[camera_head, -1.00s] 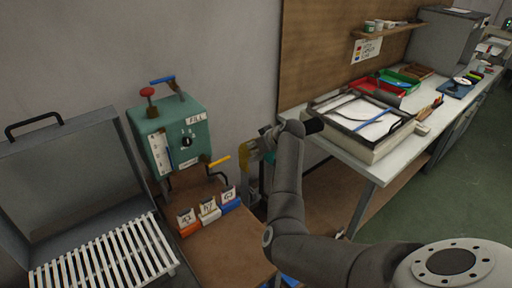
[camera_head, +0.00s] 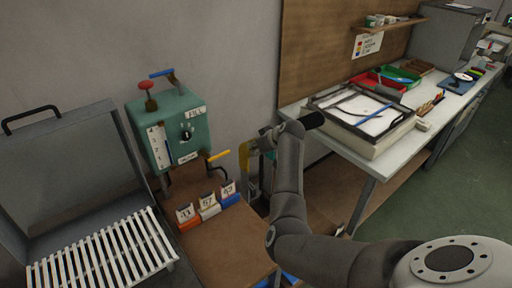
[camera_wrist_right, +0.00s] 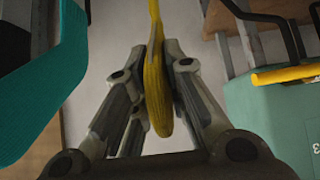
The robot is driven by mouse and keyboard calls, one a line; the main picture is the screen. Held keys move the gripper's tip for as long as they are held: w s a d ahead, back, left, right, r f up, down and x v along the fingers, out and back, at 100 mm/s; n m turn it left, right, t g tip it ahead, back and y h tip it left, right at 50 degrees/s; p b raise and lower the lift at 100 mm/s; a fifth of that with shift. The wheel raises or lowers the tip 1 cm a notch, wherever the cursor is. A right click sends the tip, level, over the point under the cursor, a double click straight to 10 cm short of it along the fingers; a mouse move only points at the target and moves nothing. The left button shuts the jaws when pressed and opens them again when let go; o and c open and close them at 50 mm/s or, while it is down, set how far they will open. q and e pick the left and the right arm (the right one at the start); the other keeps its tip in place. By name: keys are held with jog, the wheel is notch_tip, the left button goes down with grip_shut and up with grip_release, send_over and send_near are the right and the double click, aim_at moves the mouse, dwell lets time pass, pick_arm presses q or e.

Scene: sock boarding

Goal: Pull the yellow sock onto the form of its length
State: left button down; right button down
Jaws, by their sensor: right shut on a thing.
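The yellow sock (camera_head: 244,157) hangs at my right gripper (camera_head: 258,146), beside the green machine and in front of the wall. In the right wrist view the fingers (camera_wrist_right: 158,52) are closed on the yellow sock (camera_wrist_right: 157,88), a narrow ribbed strip between them. Three small blocks, orange (camera_head: 189,225), white (camera_head: 209,211) and blue (camera_head: 230,200), carry number cards on the brown bench; the numbers are hard to read. I cannot make out a form clearly. A teal ribbed piece (camera_wrist_right: 45,85) shows close by at the left of the wrist view. My left gripper is out of view.
The green machine (camera_head: 190,138) has red, blue and yellow levers. An open grey box with a white slatted rack (camera_head: 100,252) stands at left. The right bench (camera_head: 372,165) holds a framed tray (camera_head: 335,121) and coloured bins. The brown bench (camera_head: 225,245) is bare in front.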

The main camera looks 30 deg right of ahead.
jog(key=shift+f, duration=0.35)
jog(key=c, duration=1.4)
grip_release()
jog(key=shift+r, duration=0.1)
jog(key=shift+s, duration=0.1)
jog(key=v, duration=1.1)
jog(key=shift+s+r, duration=0.25)
jog(key=shift+r, duration=0.1)
